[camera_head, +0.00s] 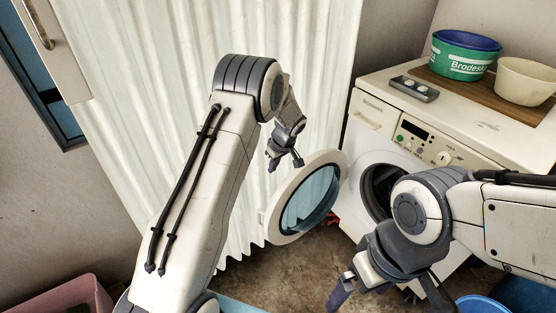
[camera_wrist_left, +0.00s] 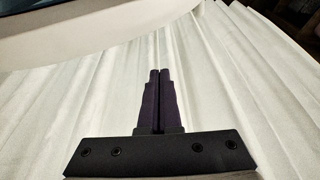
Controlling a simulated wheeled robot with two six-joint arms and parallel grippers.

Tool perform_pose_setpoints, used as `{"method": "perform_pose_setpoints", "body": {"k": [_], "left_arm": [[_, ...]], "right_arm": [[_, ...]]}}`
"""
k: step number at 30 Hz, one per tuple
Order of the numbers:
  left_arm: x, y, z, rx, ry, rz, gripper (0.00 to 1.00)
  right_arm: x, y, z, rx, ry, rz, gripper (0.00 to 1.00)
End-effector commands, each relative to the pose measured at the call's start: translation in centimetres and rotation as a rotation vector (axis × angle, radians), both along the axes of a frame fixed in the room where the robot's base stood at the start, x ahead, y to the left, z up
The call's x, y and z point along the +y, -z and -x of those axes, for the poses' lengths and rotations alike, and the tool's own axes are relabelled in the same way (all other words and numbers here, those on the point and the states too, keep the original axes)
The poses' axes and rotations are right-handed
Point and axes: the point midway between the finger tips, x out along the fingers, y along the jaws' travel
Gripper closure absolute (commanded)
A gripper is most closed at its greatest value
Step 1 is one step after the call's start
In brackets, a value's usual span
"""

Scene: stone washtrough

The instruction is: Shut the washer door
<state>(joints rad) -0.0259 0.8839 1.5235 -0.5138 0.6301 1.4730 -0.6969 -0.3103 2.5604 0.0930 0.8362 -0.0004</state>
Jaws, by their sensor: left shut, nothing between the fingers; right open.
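The washer (camera_head: 372,135) stands at the right in the head view, its round opening (camera_head: 378,183) showing dark. The washer door (camera_head: 310,200), a white ring with bluish glass, stands swung open to the left of the opening. My left gripper (camera_head: 284,164) is shut and empty, just above and left of the door's upper rim. In the left wrist view its fingers (camera_wrist_left: 158,73) are together, and a pale curved rim, apparently the door's (camera_wrist_left: 100,32), crosses the upper left. I cannot tell if they touch. My right gripper (camera_head: 385,298) is open, low in front of the washer, partly hidden by its arm.
A white corrugated sheet (camera_head: 150,60) stands behind the left arm. On the washer top are a wooden board (camera_head: 485,90), a green tub (camera_head: 462,60), a cream bowl (camera_head: 525,82) and a small grey tray (camera_head: 414,90). A pink basin (camera_head: 65,300) and blue tub (camera_head: 482,304) sit low in front.

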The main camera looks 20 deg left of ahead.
Motion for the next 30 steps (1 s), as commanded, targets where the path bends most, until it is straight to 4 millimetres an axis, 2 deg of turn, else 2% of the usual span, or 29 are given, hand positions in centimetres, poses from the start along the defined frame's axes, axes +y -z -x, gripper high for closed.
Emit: {"method": "perform_pose_setpoints", "body": {"k": [1,3,6,12,30], "left_arm": [[0.3,1.3,-0.2,0.002,-0.002,0.000,1.00],[0.4,2.2,-0.3,0.001,0.002,0.000,1.00],[-1.4,1.8,0.6,-0.002,0.006,0.000,1.00],[-2.9,1.8,1.5,-0.001,0.003,0.000,1.00],[-3.3,1.9,2.0,-0.002,-0.031,0.000,1.00]], "right_arm": [[0.0,0.3,0.0,0.000,0.000,0.000,0.00],[0.0,0.3,0.0,0.000,0.000,0.000,0.00],[0.0,0.4,0.0,0.000,0.000,0.000,0.00],[0.0,0.4,0.0,0.000,0.000,0.000,0.00],[0.0,1.0,0.0,0.000,0.000,0.000,0.00]]}}
